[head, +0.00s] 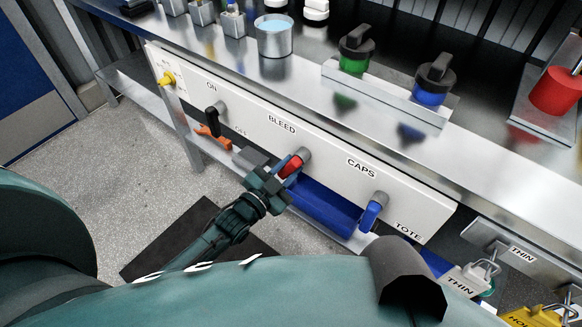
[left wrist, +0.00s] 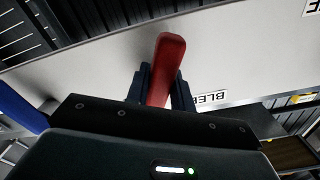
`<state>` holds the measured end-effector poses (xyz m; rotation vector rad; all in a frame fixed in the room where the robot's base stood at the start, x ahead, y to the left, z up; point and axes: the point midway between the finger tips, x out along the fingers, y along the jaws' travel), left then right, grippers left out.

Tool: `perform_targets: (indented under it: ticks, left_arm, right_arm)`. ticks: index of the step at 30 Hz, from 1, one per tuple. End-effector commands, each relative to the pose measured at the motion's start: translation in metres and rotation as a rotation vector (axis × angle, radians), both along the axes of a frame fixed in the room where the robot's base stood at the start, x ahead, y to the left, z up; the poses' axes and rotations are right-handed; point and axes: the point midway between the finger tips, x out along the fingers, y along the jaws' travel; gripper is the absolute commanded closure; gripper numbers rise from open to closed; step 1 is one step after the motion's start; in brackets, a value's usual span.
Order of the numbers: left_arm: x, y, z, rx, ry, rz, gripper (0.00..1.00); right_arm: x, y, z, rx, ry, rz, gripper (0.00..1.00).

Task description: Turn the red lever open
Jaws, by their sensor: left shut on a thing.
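The red lever (head: 292,166) sits on a grey hub on the white front panel, just below the BLEED label, and slants down and to the left from the hub. My left gripper (head: 285,173) is shut on it. In the left wrist view the red lever (left wrist: 168,58) stands between the two dark fingers (left wrist: 160,88), with its rounded end beyond them. Part of the lever is hidden by the fingers in the head view. My right gripper is not in view.

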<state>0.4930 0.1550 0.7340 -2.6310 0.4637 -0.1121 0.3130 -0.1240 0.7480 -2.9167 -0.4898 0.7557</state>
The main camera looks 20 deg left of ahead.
Motion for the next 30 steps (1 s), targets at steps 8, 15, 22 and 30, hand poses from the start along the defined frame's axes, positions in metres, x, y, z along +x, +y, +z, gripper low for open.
perform_targets:
  ticks: [8,15,22,30]
  left_arm:
    - [0.002,0.007,0.006,0.247,-0.087,0.001,1.00]
    - [0.004,0.012,0.011,0.463,-0.166,0.001,1.00]
    - [0.005,0.015,0.017,0.665,-0.240,0.001,1.00]
    - [0.006,0.017,0.024,0.865,-0.312,0.000,1.00]
  right_arm:
    - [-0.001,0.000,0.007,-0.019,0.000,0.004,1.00]
    - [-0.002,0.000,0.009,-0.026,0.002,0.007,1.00]
    - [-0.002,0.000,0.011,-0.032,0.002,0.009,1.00]
    - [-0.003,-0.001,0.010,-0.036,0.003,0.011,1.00]
